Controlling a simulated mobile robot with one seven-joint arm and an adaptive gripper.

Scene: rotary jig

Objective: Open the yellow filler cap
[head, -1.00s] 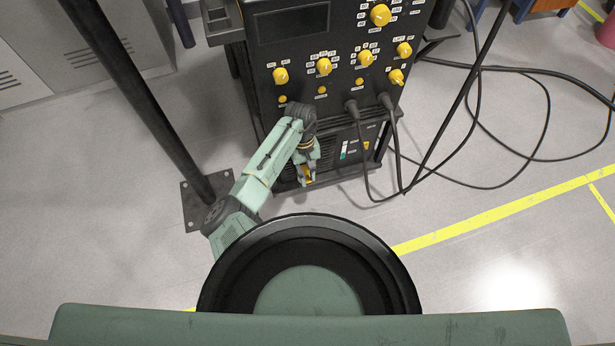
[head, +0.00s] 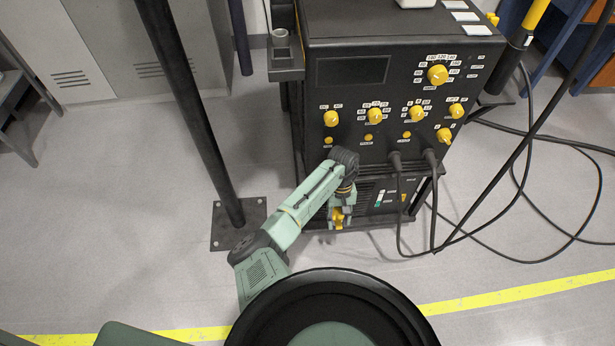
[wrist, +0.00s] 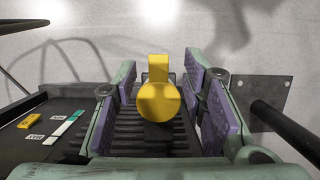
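The yellow filler cap (wrist: 158,100) shows in the wrist view with a round body and an upright tab. It sits low on the front of the black machine, in front of dark ribs. My gripper (wrist: 160,66) is open, with one purple-padded finger on each side of the cap. Gaps show between the cap and both pads, so it does not look gripped. In the head view my gripper (head: 341,214) points down at the machine's lower front, and the yellow cap (head: 338,218) is partly hidden by the fingers.
The black machine (head: 345,105) carries several yellow knobs and two plugged cables (head: 397,190). Cables loop over the floor on the right. A dark post (head: 190,110) on a floor plate (head: 225,232) stands left of my arm.

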